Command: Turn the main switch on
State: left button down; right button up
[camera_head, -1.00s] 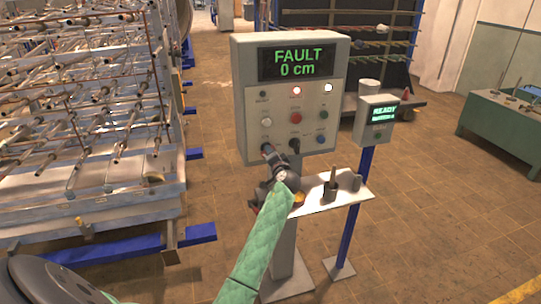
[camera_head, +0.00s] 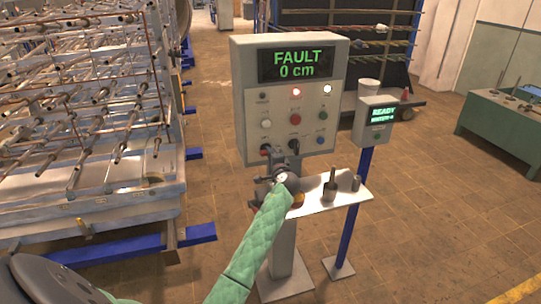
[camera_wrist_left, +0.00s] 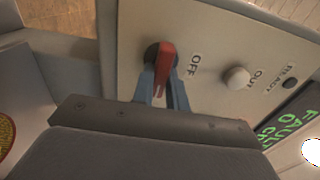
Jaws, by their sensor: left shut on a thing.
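The grey control panel (camera_head: 246,125) stands ahead and reads FAULT and 0 cm. Its main switch (camera_head: 265,149) is at the lower left of the panel face, partly hidden by my gripper. In the left wrist view the main switch (camera_wrist_left: 165,56) has a red handle on a dark round base, beside the word OFF. My left gripper (camera_head: 279,162) is at the switch in the head view. In the left wrist view its two blue fingers (camera_wrist_left: 162,84) are shut on the red handle, one on each side. My right gripper is in neither view.
A small shelf (camera_head: 350,192) with dark upright items juts out below the panel. A small READY box (camera_head: 377,118) stands on a blue post to the right. A large rack of metal rods (camera_head: 90,110) fills the left. Open floor lies to the right.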

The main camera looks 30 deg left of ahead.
pick_arm(q)
jog(key=c, duration=1.6)
grip_release()
jog(key=shift+f, duration=0.1)
jog(key=shift+o, duration=1)
jog(key=b+v, duration=0.3)
jog(key=v, duration=0.4)
jog(key=shift+s+d+b, duration=0.25)
jog(key=shift+d+b, duration=0.05)
jog(key=shift+b, duration=0.1)
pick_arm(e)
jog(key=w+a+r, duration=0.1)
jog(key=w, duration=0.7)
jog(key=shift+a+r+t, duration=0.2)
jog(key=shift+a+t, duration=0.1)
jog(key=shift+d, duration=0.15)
